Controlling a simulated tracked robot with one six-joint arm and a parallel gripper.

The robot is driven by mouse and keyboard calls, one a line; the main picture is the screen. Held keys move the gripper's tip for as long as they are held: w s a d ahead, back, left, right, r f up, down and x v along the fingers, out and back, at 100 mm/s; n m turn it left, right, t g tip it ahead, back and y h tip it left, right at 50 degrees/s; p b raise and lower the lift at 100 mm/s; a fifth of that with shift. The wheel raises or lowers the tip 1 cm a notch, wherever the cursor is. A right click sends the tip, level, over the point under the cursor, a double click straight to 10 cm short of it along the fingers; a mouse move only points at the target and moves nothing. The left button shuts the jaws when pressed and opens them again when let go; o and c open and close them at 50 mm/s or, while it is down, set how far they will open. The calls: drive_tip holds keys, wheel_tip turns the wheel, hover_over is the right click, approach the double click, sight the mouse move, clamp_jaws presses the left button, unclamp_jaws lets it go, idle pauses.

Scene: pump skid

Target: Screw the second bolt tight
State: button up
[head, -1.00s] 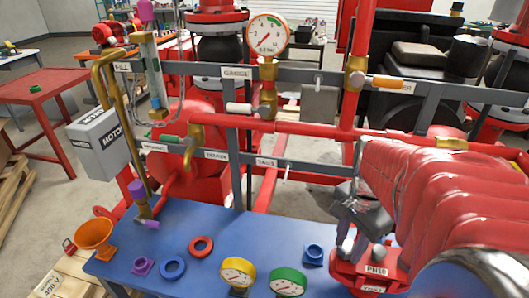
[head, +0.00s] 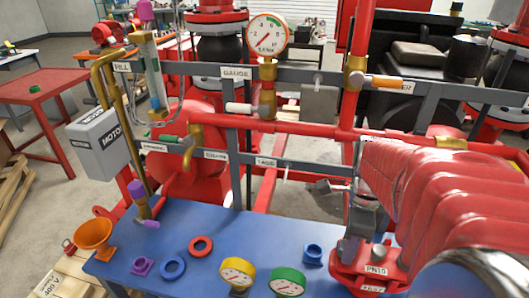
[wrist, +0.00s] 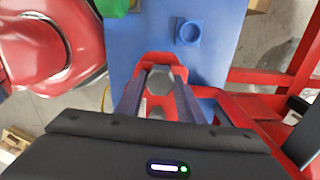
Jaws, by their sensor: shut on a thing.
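The red flange marked PN10 (head: 376,270) stands at the front right of the blue bench in the head view. Two grey metal pieces show on it, one at its left and one at its right (head: 378,254); I cannot tell clearly which are bolts. My gripper (head: 362,225) points down at the flange from above. In the wrist view my gripper (wrist: 163,78) has its two fingers over the red flange (wrist: 152,58), closed on a grey bolt (wrist: 168,74) between the tips. The bolt's lower part is hidden, so its seating does not show.
The blue bench (head: 200,225) carries a blue square-based ring (head: 313,254), yellow (head: 237,272) and green (head: 287,281) gauges, and loose rings at the left. A grey rail with red pipes (head: 290,125) runs behind the flange. My red arm fills the right side.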

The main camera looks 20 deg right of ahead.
drive_tip(key=shift+m, duration=1.4)
drive_tip(key=o, duration=1.2)
drive_tip(key=shift+c, duration=0.2)
wheel_tip(320, 180, up, 14)
drive_tip(key=shift+f, duration=0.15)
